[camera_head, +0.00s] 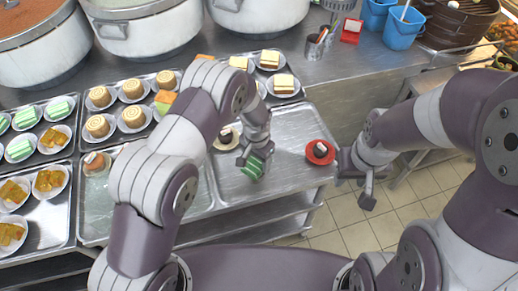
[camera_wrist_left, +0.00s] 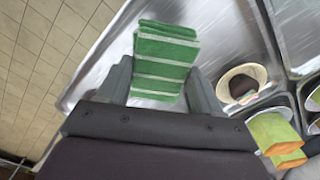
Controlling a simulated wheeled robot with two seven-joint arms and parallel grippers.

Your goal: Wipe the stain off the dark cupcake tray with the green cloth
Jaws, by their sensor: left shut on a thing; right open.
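The green cloth (camera_head: 256,167) with pale stripes is held in my left gripper (camera_head: 254,160), which is shut on it. In the left wrist view the cloth (camera_wrist_left: 166,60) sticks out from between both fingers, over the tray. The dark cupcake tray (camera_head: 290,130) is a bare metal tray at the right end of the row. A dark cupcake on a cream plate (camera_wrist_left: 240,82) is at its left side, and another on a red plate (camera_head: 320,153) is at its right. I cannot make out a stain. My right gripper (camera_head: 355,185) is open and empty, right of the tray.
Trays of green-and-white cakes (camera_head: 57,108), rolls (camera_head: 130,88) and yellow desserts (camera_head: 48,179) fill the left. Large pots (camera_head: 140,30) stand behind. Blue buckets (camera_head: 401,27) and a utensil cup (camera_head: 315,47) stand at the back right. Tiled floor (camera_head: 355,228) is open at the right front.

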